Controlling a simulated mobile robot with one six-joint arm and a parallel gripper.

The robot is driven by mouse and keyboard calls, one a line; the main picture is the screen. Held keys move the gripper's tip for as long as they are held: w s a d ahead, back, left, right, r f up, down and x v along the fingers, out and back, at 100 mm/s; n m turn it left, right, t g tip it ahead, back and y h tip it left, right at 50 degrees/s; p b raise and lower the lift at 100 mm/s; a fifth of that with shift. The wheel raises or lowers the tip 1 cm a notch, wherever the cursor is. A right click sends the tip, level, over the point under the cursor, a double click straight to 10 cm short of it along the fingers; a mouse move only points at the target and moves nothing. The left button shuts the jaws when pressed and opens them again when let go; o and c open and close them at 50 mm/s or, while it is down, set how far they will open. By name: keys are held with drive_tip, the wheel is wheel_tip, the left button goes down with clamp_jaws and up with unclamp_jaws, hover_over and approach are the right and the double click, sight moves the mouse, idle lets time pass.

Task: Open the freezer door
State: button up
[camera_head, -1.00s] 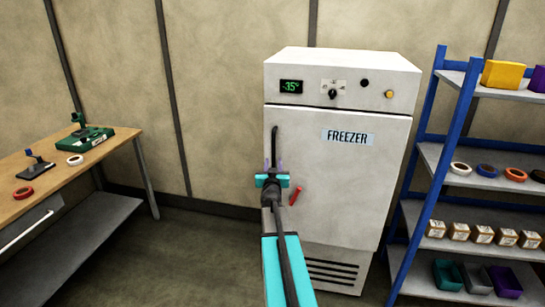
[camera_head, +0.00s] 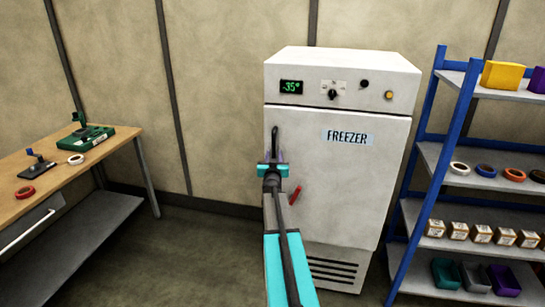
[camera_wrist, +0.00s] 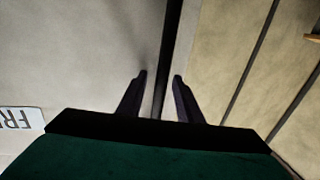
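The white freezer (camera_head: 342,100) stands against the wall with its door (camera_head: 340,190) shut. A dark vertical handle (camera_head: 275,140) runs along the left side of the door. My gripper (camera_head: 272,158) is in front of the lower part of this handle. In the wrist view, my gripper (camera_wrist: 160,80) is open, with one dark finger on each side of the handle bar (camera_wrist: 168,50). Gaps show between the fingers and the bar. A red lever (camera_head: 295,194) is on the door to the right of my gripper.
A blue-framed shelf rack (camera_head: 424,170) with bins, tape rolls and small boxes stands close to the freezer's right. A wooden workbench (camera_head: 50,190) is at the left. The floor (camera_head: 185,250) between bench and freezer is clear.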

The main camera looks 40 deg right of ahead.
idle(0.3)
clamp_jaws()
drive_tip(key=shift+w+a, duration=0.1)
drive_tip(key=shift+a, duration=0.2)
drive_tip(key=shift+d, duration=0.3)
drive_tip(key=shift+f, duration=0.1)
drive_tip(key=shift+s+b, duration=0.25)
drive_tip(key=shift+b, duration=0.4)
